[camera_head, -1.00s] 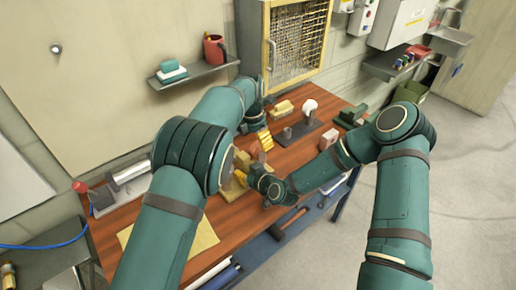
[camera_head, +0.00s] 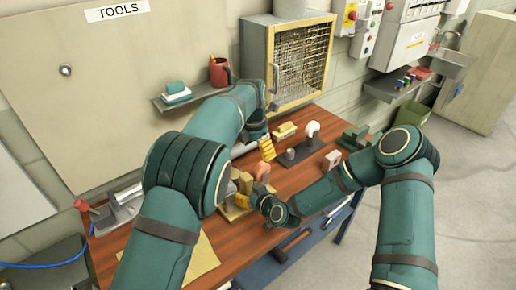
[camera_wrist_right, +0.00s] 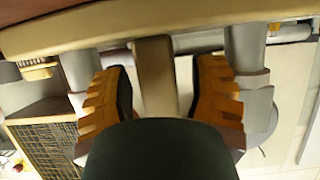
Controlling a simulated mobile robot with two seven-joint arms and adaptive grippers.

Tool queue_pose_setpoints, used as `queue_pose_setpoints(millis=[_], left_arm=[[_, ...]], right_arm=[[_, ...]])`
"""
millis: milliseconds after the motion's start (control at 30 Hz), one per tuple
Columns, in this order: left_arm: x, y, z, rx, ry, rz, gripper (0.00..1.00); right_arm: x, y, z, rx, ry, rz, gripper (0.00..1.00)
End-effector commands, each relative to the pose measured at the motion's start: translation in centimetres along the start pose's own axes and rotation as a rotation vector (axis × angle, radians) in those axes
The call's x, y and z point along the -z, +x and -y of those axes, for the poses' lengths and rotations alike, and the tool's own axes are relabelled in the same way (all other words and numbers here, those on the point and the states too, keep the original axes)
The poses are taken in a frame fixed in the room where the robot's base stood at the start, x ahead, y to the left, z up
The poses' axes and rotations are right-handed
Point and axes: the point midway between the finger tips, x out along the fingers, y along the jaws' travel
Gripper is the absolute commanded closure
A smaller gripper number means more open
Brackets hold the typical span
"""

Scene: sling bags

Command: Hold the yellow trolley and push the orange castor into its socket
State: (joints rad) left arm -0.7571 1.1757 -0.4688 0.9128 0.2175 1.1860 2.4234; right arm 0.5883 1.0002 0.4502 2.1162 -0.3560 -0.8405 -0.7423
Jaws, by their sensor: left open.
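The yellow trolley (camera_head: 235,211) stands on the wooden bench, partly hidden behind my left arm and right gripper. A small orange part (camera_head: 261,171), probably the castor, shows close above it; I cannot tell whether it touches the socket. My left gripper (camera_head: 267,149), with yellow fingers, is open above and behind the orange part. My right gripper (camera_head: 251,193) is low beside the trolley, its fingers mostly hidden in the head view. In the right wrist view a tan post (camera_wrist_right: 156,75) stands between its orange fingers; whether they press on it is unclear.
A mesh-front cabinet (camera_head: 300,60) stands at the back.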

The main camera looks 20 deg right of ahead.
Motion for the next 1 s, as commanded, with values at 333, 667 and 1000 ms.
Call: queue_pose_setpoints(millis=[333, 667, 1000], left_arm=[[0.0, 0.0, 0.0, 0.0, 0.0, 0.0, 0.25], [0.0, 0.0, 0.0, 0.0, 0.0, 0.0, 0.25], [0.0, 0.0, 0.0, 0.0, 0.0, 0.0, 0.25]], right_arm=[[0.0, -4.0, -0.1, -0.002, -0.001, 0.002, 0.41], [0.0, -10.2, -0.1, -0.002, -0.001, 0.001, 0.41], [0.0, -12.1, 0.0, -0.001, 0.0, -0.001, 0.41]])
